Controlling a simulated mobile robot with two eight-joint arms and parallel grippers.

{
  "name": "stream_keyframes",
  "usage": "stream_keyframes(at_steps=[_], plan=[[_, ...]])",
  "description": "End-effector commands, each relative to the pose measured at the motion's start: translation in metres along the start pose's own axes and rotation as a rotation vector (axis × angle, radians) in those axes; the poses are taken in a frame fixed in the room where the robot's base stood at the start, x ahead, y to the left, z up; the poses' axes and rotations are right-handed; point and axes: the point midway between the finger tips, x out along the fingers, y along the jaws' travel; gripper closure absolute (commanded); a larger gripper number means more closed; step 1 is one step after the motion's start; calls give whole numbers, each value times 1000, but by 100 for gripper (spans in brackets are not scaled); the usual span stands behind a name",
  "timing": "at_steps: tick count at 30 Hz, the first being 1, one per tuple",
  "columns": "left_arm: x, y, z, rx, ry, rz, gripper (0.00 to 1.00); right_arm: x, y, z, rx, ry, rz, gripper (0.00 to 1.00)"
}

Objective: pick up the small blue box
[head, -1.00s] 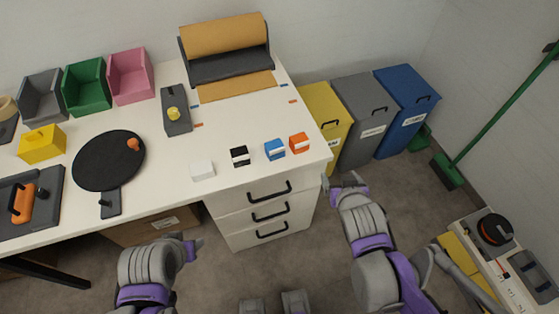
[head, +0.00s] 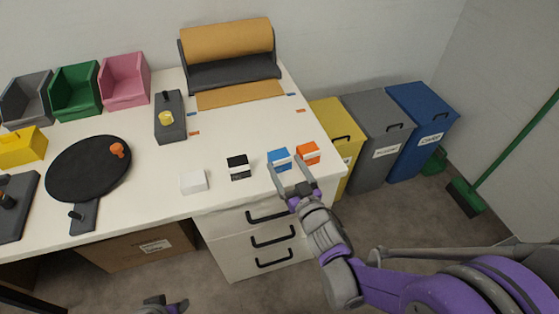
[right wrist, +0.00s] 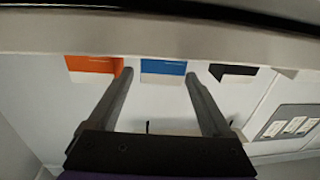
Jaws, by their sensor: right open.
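The small blue box (head: 279,155), with a white band, stands near the front edge of the white desk (head: 228,200). My right gripper (head: 284,165) is open at the desk's front edge, its fingers pointing at this box. In the right wrist view, the blue box (right wrist: 163,67) shows between the two fingertips (right wrist: 158,74), with a finger toward each side. I cannot tell whether the fingertips touch it. My left gripper (head: 165,303) is only partly in view at the bottom, away from the desk, and its jaws are unclear.
An orange box (head: 308,152) stands close on the blue box's right, and a black box (head: 238,166) and a white box (head: 194,181) on its left. Drawers (head: 262,237) are below. Yellow, grey and blue bins (head: 420,115) stand right of the desk.

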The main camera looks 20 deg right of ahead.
Motion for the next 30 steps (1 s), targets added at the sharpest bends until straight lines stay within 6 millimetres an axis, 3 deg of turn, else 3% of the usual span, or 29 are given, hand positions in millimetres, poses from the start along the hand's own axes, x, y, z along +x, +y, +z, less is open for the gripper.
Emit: stream_keyframes(at_steps=[9,19,30], plan=[[1,0,1,0,-1,0,50,44,-3,-3,-1,-1,0,16],[2,0,1,0,-1,0,50,51,-3,-3,0,-1,1,16],[2,0,1,0,-1,0,50,51,-3,-3,-1,-1,1,81]])
